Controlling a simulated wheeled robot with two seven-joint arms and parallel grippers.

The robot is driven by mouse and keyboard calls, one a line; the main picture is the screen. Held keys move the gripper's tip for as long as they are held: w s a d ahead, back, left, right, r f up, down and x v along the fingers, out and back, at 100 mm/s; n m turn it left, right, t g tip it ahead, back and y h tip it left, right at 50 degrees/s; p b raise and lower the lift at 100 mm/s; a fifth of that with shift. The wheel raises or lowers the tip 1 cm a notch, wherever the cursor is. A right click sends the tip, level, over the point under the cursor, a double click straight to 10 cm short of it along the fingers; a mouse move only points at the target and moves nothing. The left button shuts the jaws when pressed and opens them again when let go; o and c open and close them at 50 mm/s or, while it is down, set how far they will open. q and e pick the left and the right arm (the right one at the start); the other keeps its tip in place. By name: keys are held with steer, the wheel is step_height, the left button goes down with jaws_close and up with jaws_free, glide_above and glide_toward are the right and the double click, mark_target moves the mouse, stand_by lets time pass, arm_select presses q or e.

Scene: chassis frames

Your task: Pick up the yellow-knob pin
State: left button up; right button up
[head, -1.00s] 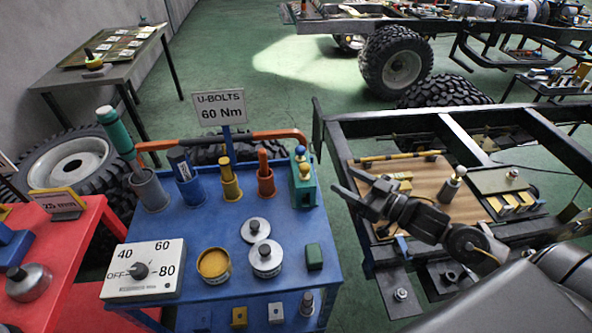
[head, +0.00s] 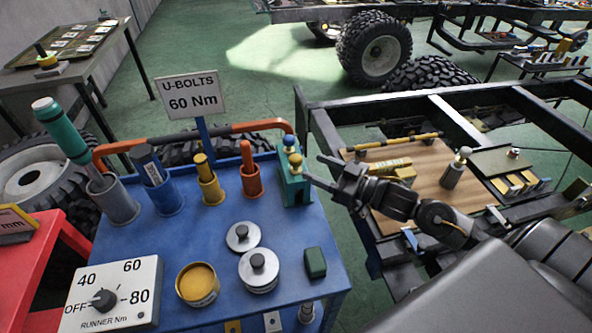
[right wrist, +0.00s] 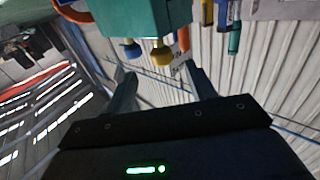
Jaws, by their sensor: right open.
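The yellow-knob pin (head: 295,160) stands in a teal block (head: 296,190) at the right back corner of the blue cart, in front of a blue-knobbed pin (head: 289,141). My right gripper (head: 315,171) is open and empty just right of the block, its fingers pointing at it. In the right wrist view the teal block (right wrist: 120,18) appears upside down. The yellow knob (right wrist: 162,54) shows beyond and between my open fingertips (right wrist: 157,72), with the blue knob (right wrist: 132,49) to its left. The pin's shaft is hidden in the block. My left gripper is out of view.
The blue cart (head: 222,237) also holds colored cups with tools, round metal weights, a yellow tin (head: 198,284) and a dial box (head: 110,295). An orange bar (head: 215,133) runs behind the block. A chassis frame with a wooden board (head: 425,185) lies right.

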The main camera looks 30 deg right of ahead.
mark_target(290, 168)
steer(key=x, duration=0.3)
steer(key=shift+w+a, duration=0.1)
steer(key=shift+w, duration=0.15)
steer(key=p+x, duration=0.1)
steer(key=x, duration=0.4)
steer(key=shift+s+a+f, duration=0.1)
steer(key=shift+f, duration=0.1)
steer(key=shift+a, duration=0.1)
steer(key=c, duration=1)
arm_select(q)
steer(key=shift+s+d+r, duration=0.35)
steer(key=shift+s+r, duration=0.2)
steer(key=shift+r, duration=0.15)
arm_select(e)
steer(key=shift+c, duration=0.2)
